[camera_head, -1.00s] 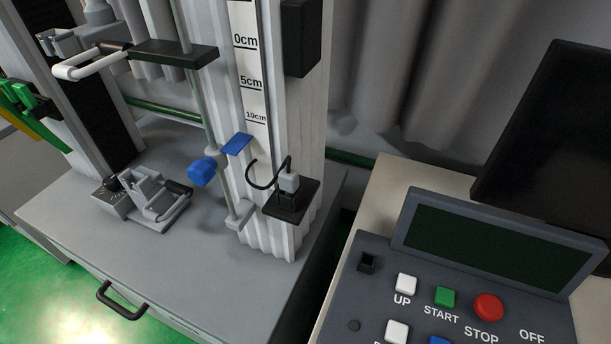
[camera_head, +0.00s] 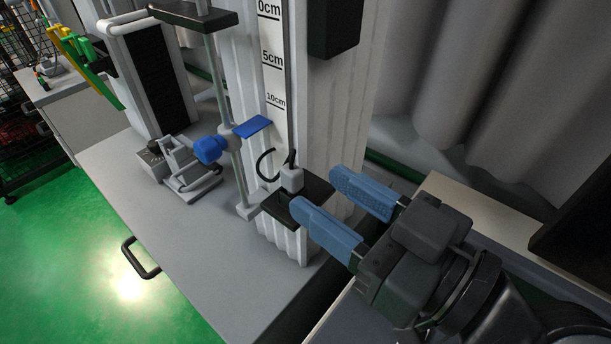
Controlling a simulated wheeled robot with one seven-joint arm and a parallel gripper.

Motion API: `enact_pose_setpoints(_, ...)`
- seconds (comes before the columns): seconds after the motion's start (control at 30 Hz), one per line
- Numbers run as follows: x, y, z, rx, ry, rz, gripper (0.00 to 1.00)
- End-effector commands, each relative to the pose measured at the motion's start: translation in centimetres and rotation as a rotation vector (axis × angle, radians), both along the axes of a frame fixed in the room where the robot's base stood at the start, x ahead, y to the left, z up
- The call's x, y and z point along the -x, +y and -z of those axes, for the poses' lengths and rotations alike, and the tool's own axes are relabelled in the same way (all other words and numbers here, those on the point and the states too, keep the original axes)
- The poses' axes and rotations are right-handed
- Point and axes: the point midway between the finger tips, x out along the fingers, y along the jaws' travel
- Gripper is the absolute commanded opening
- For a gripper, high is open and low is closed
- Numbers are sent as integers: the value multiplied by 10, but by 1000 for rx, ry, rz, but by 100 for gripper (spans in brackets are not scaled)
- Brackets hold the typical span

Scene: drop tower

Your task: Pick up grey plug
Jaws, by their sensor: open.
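The grey plug (camera_head: 291,179) stands upright on the small black shelf (camera_head: 318,188) on the front of the white column, with a black cable curling up from its top. My gripper (camera_head: 332,205) is open and empty, with two blue fingers reaching in from the right. The near finger's tip is close to the plug's lower right, in front of the shelf, and the far finger's tip is to the right of the plug. The plug's lower part is partly hidden. I cannot tell whether a finger touches the shelf.
A blue knob (camera_head: 211,149) and blue pointer plate (camera_head: 252,127) sit on the rod left of the plug. A grey clamp device (camera_head: 187,166) stands on the grey bench (camera_head: 190,255), whose front is clear. A black box (camera_head: 334,27) hangs above on the column.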

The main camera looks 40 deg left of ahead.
Motion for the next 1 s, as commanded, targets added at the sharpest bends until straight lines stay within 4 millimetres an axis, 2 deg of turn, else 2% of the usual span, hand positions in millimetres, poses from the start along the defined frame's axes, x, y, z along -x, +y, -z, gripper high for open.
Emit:
enact_pose_setpoints(0.33, -4, 34, -3, 0, -1, -6, 48)
enact_pose_setpoints(0.6, -9, 70, -3, -1, -2, -3, 48)
enact_pose_setpoints(0.93, -9, 76, -1, 0, -1, -2, 48)
enact_pose_setpoints(1.0, -9, 76, -1, 0, -1, -1, 42)
